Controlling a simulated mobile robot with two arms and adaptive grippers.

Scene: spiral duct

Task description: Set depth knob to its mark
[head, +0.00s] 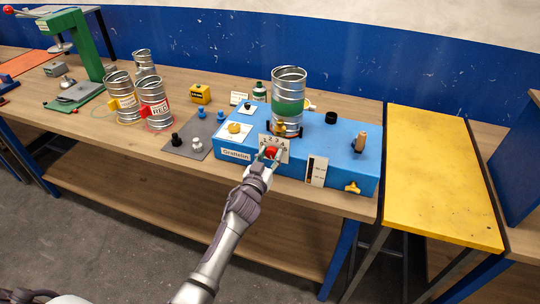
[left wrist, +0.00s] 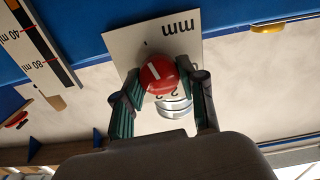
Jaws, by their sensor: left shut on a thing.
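The red depth knob (head: 271,152) sits on a white dial plate (head: 265,139) with numbers, on the front of the blue machine (head: 340,150). My left gripper (head: 268,157) reaches it from the front and is shut on it. In the left wrist view the knob (left wrist: 159,72) has a white pointer line and lies between the fingertips of my left gripper (left wrist: 163,88). The plate (left wrist: 125,45) there reads "mm" upside down. Some numbers and marks are hidden by the knob and fingers. My right gripper is not in view.
A metal duct can with a green band (head: 289,85) stands on the machine. A yellow knob (head: 234,128) is to the left, a wooden handle (head: 361,141) to the right. Several cans and a green press (head: 88,45) stand further left. A yellow table (head: 440,180) is at right.

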